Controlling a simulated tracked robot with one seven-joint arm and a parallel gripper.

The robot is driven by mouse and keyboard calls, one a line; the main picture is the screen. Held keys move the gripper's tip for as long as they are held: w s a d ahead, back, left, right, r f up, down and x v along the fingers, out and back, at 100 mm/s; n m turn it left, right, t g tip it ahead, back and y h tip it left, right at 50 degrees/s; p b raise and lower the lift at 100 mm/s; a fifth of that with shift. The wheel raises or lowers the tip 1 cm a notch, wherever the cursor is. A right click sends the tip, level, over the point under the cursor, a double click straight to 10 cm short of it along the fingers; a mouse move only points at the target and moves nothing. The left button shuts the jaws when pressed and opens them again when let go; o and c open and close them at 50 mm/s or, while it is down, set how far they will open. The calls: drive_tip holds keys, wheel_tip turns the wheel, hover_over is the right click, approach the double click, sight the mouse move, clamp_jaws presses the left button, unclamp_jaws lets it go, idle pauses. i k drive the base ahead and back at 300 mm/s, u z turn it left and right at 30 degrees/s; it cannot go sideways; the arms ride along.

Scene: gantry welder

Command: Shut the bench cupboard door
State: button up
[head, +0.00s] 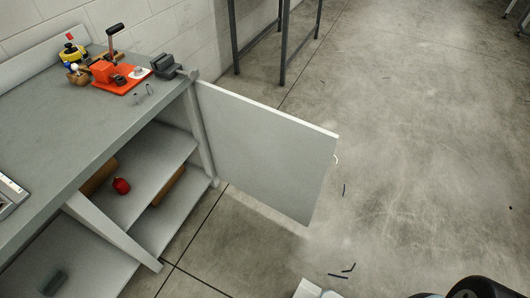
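The bench cupboard door (262,150) is a flat pale grey panel. It stands wide open, swung out from the right front post of the grey bench (75,110). A small pale handle (336,159) shows at the door's free edge, mostly hidden behind the panel. The open cupboard has a shelf (155,155) with a red round object (121,186) and brown pieces at the back. My gripper is not in view; only dark and white parts that may be mine show at the bottom edge.
The bench top carries an orange tray with tools (121,82), a grey vise (165,66) and a yellow item (72,53). A dark metal frame (282,45) stands behind the door. Small dark scraps (345,268) lie on the floor. The concrete floor to the right is mostly clear.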

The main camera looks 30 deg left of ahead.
sight(280, 160)
drive_tip(key=z, duration=0.15)
drive_tip(key=i, duration=3.95)
drive_tip(key=u, duration=1.55)
drive_tip(key=i, duration=0.15)
drive_tip(key=u, duration=2.4)
